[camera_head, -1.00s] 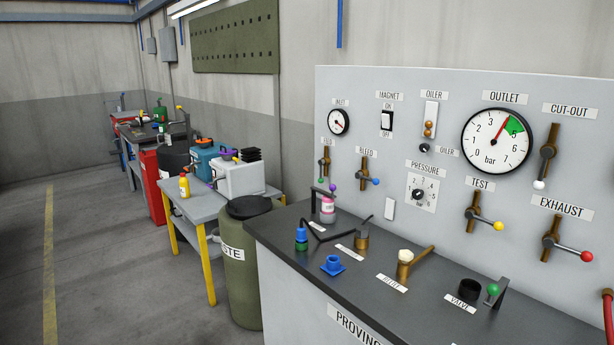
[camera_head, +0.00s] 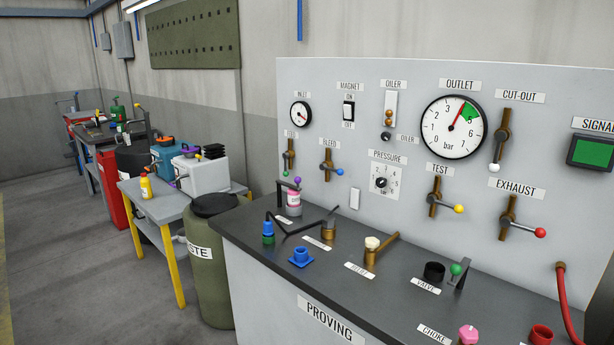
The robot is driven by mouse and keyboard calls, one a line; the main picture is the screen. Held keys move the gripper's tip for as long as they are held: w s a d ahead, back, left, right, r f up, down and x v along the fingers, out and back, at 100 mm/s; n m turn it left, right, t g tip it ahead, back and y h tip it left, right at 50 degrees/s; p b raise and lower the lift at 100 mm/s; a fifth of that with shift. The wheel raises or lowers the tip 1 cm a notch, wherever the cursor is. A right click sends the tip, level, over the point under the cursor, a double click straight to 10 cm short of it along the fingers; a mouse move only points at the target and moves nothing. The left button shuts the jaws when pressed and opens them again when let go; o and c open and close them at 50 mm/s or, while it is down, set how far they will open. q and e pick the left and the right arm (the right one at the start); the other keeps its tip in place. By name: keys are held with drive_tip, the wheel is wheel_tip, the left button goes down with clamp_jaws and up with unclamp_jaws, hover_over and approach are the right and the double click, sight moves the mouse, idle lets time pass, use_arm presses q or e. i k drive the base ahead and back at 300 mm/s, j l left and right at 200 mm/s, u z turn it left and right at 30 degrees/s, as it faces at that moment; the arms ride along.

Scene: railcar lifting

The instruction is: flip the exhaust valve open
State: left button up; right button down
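The exhaust valve (camera_head: 508,219) is on the right part of the grey upright panel, just below its EXHAUST label (camera_head: 516,188). It has a brass vertical body and a lever ending in a red knob (camera_head: 540,233). The lever points right and slightly down, across the body. Neither of my grippers is in the head view, and nothing touches the valve.
Other panel levers are cut-out (camera_head: 501,140) with a white knob and test (camera_head: 434,197) with a yellow knob. A dark bench top (camera_head: 330,275) juts out below, carrying fittings, a green-knobbed bracket (camera_head: 457,270) and a red hose (camera_head: 564,300). Open floor lies left.

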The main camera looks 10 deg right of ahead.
sight(505, 221)
drive_tip(key=z, duration=1.4)
